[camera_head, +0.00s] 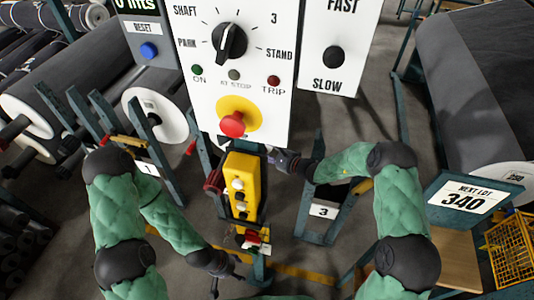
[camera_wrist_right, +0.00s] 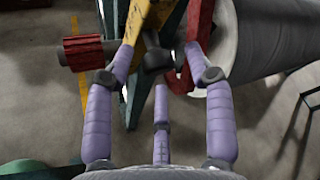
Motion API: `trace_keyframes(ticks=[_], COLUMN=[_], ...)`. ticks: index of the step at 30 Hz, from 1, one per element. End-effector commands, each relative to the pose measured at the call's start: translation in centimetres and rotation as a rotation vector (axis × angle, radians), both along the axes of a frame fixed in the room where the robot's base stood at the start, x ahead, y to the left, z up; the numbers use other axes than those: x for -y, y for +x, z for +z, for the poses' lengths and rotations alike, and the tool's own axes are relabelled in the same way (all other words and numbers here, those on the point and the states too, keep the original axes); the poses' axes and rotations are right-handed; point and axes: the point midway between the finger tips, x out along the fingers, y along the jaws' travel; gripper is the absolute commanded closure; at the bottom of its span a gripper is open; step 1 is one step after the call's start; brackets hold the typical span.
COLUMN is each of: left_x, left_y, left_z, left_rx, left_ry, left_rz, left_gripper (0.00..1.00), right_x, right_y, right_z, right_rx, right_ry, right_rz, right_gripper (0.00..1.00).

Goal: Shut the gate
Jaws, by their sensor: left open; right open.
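My right gripper (camera_head: 288,162) reaches in from the right, beneath the large control panel and beside the yellow button box (camera_head: 242,172). In the right wrist view its purple fingers (camera_wrist_right: 162,68) are spread open. Beyond them a yellow bar (camera_wrist_right: 142,20) and a red bracket (camera_wrist_right: 203,22) stand apart on a teal frame (camera_wrist_right: 170,25). A dark knob (camera_wrist_right: 156,60) sits between the fingertips; contact cannot be told. I cannot tell for certain which part is the gate. My left gripper (camera_head: 230,274) is low at the bottom centre, open, below the button box.
The control panel (camera_head: 270,105) with a red stop button (camera_head: 232,123) stands ahead. A red ribbed handle (camera_wrist_right: 84,52) is left of the fingers. Grey rolls (camera_head: 485,85) stand on both sides. Teal stand 3 (camera_head: 318,232) is right of the button box. Grey floor shows between stands.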

Motion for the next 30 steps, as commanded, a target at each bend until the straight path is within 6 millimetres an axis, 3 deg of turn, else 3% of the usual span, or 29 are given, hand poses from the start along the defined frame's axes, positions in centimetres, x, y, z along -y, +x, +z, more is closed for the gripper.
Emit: trace_keyframes(ticks=[2,6,8,17,30], left_x=[0.0,0.0,0.0,0.0,0.0], left_y=[0.0,0.0,0.0,0.0,0.0], left_z=[0.0,0.0,0.0,0.6,1.3], left_rx=[0.000,0.000,0.000,0.000,0.000], left_ry=[0.000,0.000,0.000,0.000,0.000], left_rz=[0.000,0.000,0.000,0.000,0.000], left_gripper=[0.40,0.40,0.40,0.40,0.40], right_x=[0.0,0.0,0.0,-0.7,-4.8], right_y=[0.0,0.0,0.0,0.3,1.7], right_z=[0.0,0.0,0.0,0.8,3.1], right_rx=[0.000,0.000,0.000,-0.013,-0.097], right_ry=[0.000,-0.001,-0.001,-0.047,-0.303], right_rz=[0.000,-0.001,-0.001,0.000,0.002], right_gripper=[0.49,0.88,1.00,1.00,1.00])
